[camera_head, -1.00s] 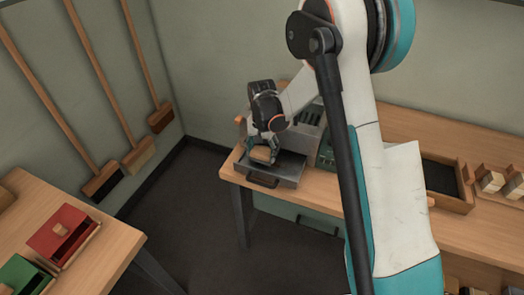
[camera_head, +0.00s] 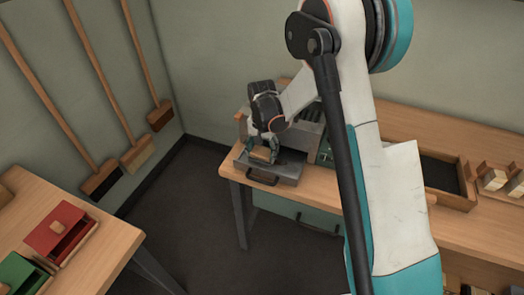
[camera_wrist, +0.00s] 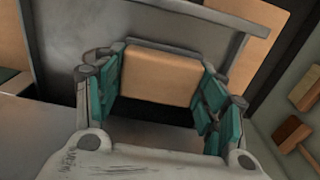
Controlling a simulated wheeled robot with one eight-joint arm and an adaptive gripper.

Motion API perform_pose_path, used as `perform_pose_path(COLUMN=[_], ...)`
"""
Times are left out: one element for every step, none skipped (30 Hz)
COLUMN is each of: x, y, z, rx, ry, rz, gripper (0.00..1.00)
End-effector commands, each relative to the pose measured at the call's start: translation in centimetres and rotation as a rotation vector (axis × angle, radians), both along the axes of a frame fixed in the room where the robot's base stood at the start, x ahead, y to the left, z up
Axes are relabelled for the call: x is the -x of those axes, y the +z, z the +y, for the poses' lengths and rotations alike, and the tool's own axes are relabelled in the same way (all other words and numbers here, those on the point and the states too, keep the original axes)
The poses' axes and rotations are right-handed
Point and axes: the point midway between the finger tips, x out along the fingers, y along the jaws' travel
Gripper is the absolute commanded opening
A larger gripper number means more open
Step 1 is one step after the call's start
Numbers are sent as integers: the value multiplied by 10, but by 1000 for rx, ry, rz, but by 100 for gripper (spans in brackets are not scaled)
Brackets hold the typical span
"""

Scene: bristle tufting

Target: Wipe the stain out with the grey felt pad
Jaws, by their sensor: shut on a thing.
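My gripper (camera_head: 261,157) is over the grey metal tray (camera_head: 287,172) at the front of the machine on the back bench. In the wrist view my gripper (camera_wrist: 160,88) is shut on a light tan, wood-coloured block (camera_wrist: 158,74) held between its teal finger pads. The block's underside is hidden, so I cannot see any grey felt on it. I cannot tell whether it touches the tray. The grey tray surface also shows in the wrist view (camera_wrist: 62,42). I cannot make out the stain in either view.
The tray's dark handle (camera_head: 262,179) sticks out over the bench's front edge. The grey machine (camera_head: 307,134) stands behind it. An open wooden box (camera_head: 470,200) is at the right. A red box (camera_head: 55,225) and green box (camera_head: 22,272) stand on the left table. Brooms lean on the wall.

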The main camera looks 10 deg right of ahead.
Motion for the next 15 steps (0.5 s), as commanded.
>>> perform_pose_path(x=[0, 0, 0, 0, 0, 0, 0, 0, 0, 1, 1, 2, 3, 4, 6], y=[-2, -2, -3, -3, -4, -5, -4, -4, -4, -4, -4, -3, -3, -3, -3], z=[0, 0, 0, 0, 0, 0, 0, 0, -1, -1, -2, -3, -5, -6, -9], rx=[0, 0, 0, 0, 0, 0, 0, 0, 0, 0, 0, 0, 0, 0, 0], ry=[0, 0, 0, 0, 0, 0, 0, 0, 0, 0, 0, -1, -1, -1, -2], rz=[0, 0, 0, 0, 0, 0, 0, 0, 0, 0, 0, 0, 0, 0, 0], gripper=[46, 46, 46, 46, 46, 46, 46, 46, 46, 46, 46, 46, 46, 46, 46])
